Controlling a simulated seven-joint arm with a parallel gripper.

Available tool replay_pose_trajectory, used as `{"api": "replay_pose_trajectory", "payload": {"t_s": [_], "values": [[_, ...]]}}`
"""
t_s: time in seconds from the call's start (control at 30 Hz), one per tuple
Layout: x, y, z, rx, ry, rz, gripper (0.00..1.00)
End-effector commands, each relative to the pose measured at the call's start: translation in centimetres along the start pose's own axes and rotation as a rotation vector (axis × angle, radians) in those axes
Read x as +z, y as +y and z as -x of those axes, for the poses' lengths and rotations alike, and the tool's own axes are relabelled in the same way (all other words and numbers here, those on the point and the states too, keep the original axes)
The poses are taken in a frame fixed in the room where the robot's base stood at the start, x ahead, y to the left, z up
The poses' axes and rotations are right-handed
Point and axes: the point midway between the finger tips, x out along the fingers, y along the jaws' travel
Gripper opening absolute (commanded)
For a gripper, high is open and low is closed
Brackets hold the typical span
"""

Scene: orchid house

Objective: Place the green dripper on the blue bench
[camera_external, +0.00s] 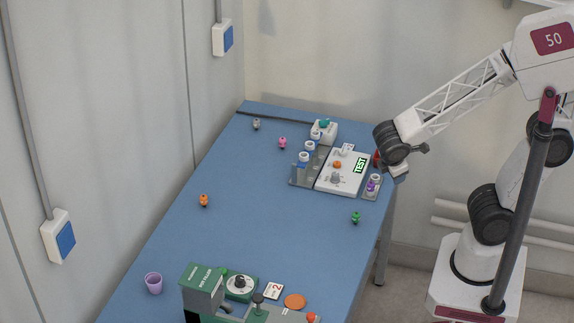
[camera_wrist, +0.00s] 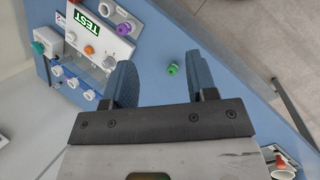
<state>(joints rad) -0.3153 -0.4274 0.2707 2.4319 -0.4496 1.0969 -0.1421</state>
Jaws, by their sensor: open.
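The green dripper (camera_external: 355,217) is a small piece on the blue bench (camera_external: 260,220), near its right edge. In the wrist view the green dripper (camera_wrist: 173,69) shows in the gap between my fingers, beyond and below them, with nothing touching it. My gripper (camera_external: 400,170) is above the bench's right edge, past the white test device; its fingers are hard to make out there. In the wrist view my gripper (camera_wrist: 164,82) is open and empty, with its two blue-grey fingers wide apart.
A white test device (camera_external: 342,172) with vials beside it stands at the back right of the bench. Orange (camera_external: 203,200), pink (camera_external: 282,142) and grey (camera_external: 256,124) drippers stand apart. A purple cup (camera_external: 153,283) and green filler machine (camera_external: 203,290) are at the front. The bench middle is clear.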

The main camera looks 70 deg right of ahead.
Motion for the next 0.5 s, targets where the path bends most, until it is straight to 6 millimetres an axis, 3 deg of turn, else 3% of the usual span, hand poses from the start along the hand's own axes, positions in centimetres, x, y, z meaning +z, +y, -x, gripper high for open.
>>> {"api": "replay_pose_trajectory", "payload": {"t_s": [0.5], "values": [[6.7,2.4,4.9,-0.247,0.31,-0.595,0.52]]}}
